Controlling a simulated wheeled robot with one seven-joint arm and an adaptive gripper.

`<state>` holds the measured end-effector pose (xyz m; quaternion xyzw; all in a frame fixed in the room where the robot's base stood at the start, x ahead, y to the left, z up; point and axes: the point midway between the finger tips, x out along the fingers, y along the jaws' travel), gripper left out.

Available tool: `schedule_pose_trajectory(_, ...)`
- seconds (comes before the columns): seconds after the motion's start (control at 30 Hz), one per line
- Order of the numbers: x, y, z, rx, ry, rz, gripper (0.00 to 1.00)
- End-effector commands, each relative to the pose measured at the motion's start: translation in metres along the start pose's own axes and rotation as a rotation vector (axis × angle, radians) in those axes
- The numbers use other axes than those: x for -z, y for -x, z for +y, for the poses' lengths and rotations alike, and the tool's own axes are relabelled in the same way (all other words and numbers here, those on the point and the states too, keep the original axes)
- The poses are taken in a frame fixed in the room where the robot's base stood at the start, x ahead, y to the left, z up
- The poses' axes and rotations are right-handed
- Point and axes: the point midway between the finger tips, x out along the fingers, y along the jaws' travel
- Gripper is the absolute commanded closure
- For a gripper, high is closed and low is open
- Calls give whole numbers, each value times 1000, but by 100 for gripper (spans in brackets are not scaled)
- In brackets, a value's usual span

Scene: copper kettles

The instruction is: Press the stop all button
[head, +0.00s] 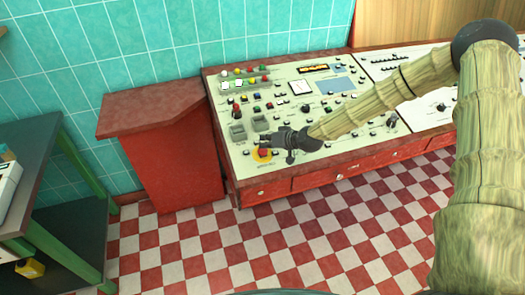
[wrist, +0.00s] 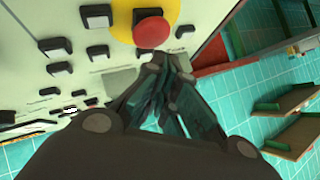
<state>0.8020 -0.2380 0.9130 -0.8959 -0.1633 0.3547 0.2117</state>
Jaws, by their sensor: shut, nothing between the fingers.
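The stop all button looks to be the red mushroom button (wrist: 151,31) on a round yellow base (wrist: 171,10) in the wrist view; its label is too small to read. In the head view the yellow base (head: 257,156) and red button (head: 263,153) show near the panel's front left corner, partly behind my gripper. My gripper (head: 290,157) is shut and empty, close beside the button. In the wrist view its fingertips (wrist: 168,62) are just below the red cap. I cannot tell whether they touch it.
The cream control panel (head: 240,112) carries several other buttons, switches and knobs near my gripper. A red cabinet (head: 175,165) stands left of the console. A green-legged shelf table (head: 35,165) is at the far left. Checkered floor (head: 250,245) lies open in front.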

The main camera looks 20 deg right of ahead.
Motion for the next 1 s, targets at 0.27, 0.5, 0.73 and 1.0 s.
schedule_pose_trajectory(0.27, -5, -6, 4, 0, 0, 0, 100)
schedule_pose_trajectory(0.5, -4, -5, 4, 0, 0, 0, 100)
schedule_pose_trajectory(0.73, -4, -6, 4, 0, 0, 0, 100)
schedule_pose_trajectory(1.0, -5, -7, 5, 0, 0, 0, 100)
